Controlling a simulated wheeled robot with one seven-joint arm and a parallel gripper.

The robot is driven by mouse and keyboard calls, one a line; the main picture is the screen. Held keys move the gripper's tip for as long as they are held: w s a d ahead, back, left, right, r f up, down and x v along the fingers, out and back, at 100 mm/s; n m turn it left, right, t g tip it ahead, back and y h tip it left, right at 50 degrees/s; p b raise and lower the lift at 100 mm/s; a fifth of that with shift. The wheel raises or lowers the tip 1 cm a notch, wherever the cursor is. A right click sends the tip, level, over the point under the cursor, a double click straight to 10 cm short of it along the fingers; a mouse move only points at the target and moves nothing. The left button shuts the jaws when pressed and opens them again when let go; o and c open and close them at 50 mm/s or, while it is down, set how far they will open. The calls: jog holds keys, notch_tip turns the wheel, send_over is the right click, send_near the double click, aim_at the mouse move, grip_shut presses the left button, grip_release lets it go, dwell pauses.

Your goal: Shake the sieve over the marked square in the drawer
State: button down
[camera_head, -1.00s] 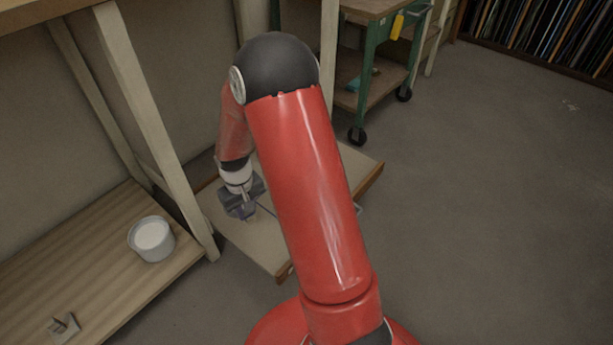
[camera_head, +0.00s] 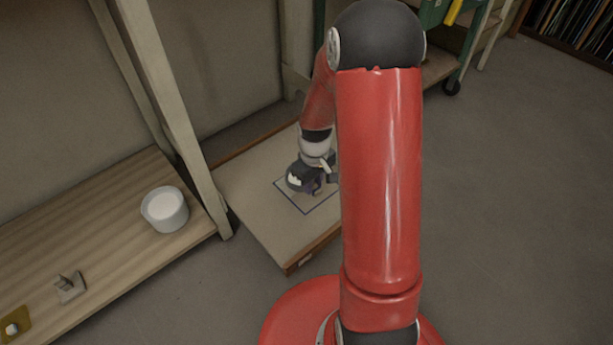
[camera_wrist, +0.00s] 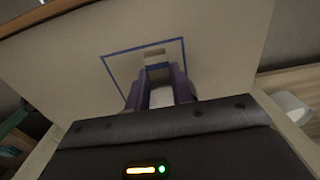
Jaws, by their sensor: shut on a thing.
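The drawer (camera_head: 262,214) is a pale, flat tray with a wooden front edge, pulled out low above the floor. A dark blue outline on it is the marked square (camera_head: 289,198); it also shows in the wrist view (camera_wrist: 125,70). My gripper (camera_head: 312,185) is over the square and hides part of it. In the wrist view its purple fingers (camera_wrist: 157,78) are shut on a small pale thing (camera_wrist: 161,97), apparently part of the sieve. The sieve's mesh and rim cannot be made out. I cannot tell how high it is above the drawer.
A white tub (camera_head: 165,209) with pale contents stands on the wooden shelf (camera_head: 110,235) at left. A small grey holder (camera_head: 69,287) is nearer on that shelf. A pale post (camera_head: 180,125) rises between shelf and drawer. The floor at right is clear.

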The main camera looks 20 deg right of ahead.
jog(key=w, duration=0.1)
jog(key=w+a, duration=0.1)
jog(key=w, duration=0.1)
jog(key=w+a, duration=0.1)
jog(key=w, duration=0.1)
jog(key=shift+w, duration=0.25)
jog(key=s+d, duration=0.6)
jog(key=d, duration=0.4)
jog(key=shift+w+a, duration=1.7)
jog(key=shift+w, duration=2.55)
jog(key=s+d+p, duration=0.1)
jog(key=s+d, duration=0.2)
jog(key=s, duration=0.5)
jog(key=shift+s, duration=0.4)
jog(key=shift+d, duration=0.1)
jog(key=shift+r, duration=0.1)
